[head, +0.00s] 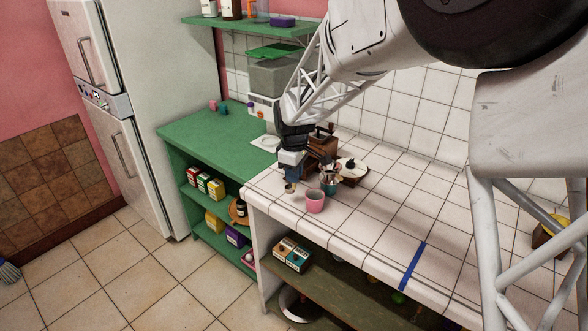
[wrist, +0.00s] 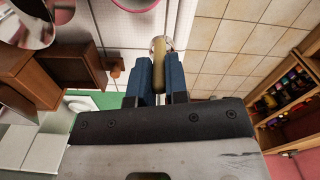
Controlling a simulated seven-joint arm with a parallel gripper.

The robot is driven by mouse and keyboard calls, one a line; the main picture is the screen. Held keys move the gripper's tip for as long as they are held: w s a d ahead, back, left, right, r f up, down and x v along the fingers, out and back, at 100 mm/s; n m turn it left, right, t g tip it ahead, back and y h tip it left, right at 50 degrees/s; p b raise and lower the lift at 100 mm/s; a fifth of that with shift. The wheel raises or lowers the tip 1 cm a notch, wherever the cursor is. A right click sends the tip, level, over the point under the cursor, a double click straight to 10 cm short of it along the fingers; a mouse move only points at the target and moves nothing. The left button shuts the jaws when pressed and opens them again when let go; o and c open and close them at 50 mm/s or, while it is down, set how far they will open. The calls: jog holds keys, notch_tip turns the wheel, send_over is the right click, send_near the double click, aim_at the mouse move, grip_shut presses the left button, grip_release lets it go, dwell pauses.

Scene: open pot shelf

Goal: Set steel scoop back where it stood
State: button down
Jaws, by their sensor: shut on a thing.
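My gripper (head: 290,180) is over the near left corner of the white tiled counter (head: 375,215). In the wrist view its two blue fingers (wrist: 159,85) are shut on the tan handle of a small thing, which I take to be the steel scoop (wrist: 158,52). A pale, shiny round end shows beyond the handle. In the head view the scoop (head: 290,188) is a small tan and grey bit below the fingers, left of the pink cup. I cannot tell whether it touches the counter.
A pink cup (head: 315,201) stands right of my gripper. Behind it are a teal pot with utensils (head: 331,185), a wooden grinder (head: 319,151) and a pale round item (head: 352,168). A blue strip (head: 412,266) crosses the counter; the tiles around it are clear. A green shelf (head: 210,135) stands left.

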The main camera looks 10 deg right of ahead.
aim_at(294, 188)
jog(key=shift+f, duration=2.1)
jog(key=shift+f, duration=0.4)
jog(key=c, duration=1.1)
grip_release()
jog(key=shift+o, duration=0.2)
jog(key=shift+r, duration=0.1)
jog(key=shift+r, duration=3.4)
jog(key=shift+r, duration=0.1)
